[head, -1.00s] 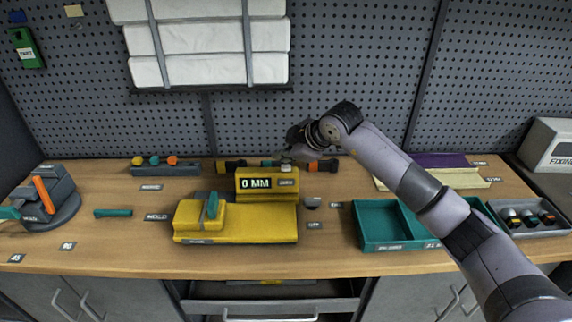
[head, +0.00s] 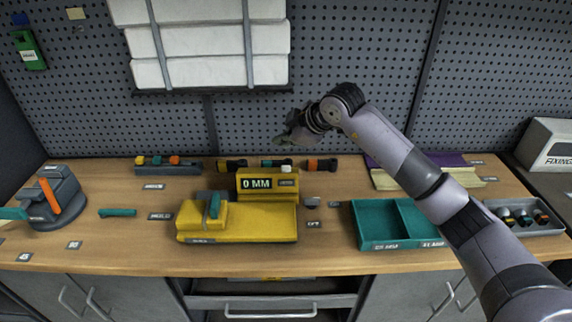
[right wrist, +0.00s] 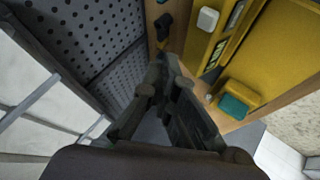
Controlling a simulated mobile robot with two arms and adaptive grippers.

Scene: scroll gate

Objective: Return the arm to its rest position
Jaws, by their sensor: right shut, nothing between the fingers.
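My right arm comes in from the lower right of the head view, and its gripper (head: 290,140) is in the air above the back of the workbench (head: 120,235). The gripper is shut and empty. It is behind and above the yellow device with the "0 MM" display (head: 257,184), apart from it. In the right wrist view the closed fingers (right wrist: 165,75) point toward the bench, with the yellow device (right wrist: 205,50) to their right. My left gripper is not in view.
A teal two-part tray (head: 385,225) stands right of the yellow device. Several dark cylinders with coloured bands (head: 275,164) lie behind it. A grey fixture with an orange lever (head: 50,200) is at the left. The pegboard (head: 350,60) stands behind the bench.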

